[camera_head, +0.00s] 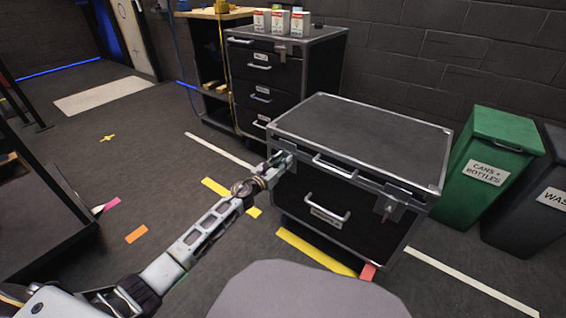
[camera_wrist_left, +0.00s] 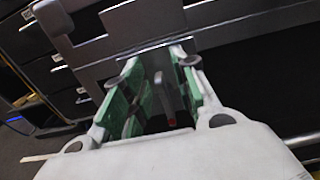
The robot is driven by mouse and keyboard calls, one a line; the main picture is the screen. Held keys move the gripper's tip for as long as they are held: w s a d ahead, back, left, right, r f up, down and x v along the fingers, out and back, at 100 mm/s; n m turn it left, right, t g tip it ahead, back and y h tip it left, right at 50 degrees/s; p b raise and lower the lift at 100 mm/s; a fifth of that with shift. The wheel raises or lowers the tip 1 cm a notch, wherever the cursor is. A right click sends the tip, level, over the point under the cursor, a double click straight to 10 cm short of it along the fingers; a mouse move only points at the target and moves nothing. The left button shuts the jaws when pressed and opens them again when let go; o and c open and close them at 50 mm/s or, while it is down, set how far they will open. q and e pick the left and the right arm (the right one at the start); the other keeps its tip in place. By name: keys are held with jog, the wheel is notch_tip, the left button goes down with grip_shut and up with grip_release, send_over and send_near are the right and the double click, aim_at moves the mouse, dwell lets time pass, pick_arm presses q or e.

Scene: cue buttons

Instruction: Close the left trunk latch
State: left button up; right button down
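The trunk (camera_head: 352,143) is a black case with silver edges, and its lid looks down. Its left latch (camera_head: 287,147) is at the front left corner, mostly hidden by my left gripper (camera_head: 277,160). In the left wrist view, my left gripper (camera_wrist_left: 160,90) has its green-padded fingers apart. A narrow grey latch part with a red tip (camera_wrist_left: 166,100) shows between them, with gaps on the sides; I cannot tell whether it touches a finger. The right latch (camera_head: 390,205) hangs at the trunk's front right. My right gripper is not in view.
The trunk has a lid handle (camera_head: 335,167) and a lower front handle (camera_head: 328,213). A drawer cabinet (camera_head: 265,85) with several small boxes on top stands behind left. A green bin (camera_head: 490,165) and a dark bin (camera_head: 535,195) stand right. Floor at left is mostly clear.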

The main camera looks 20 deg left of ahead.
pick_arm(q)
jog(key=shift+w, duration=0.15)
jog(key=shift+c, duration=0.2)
grip_shut()
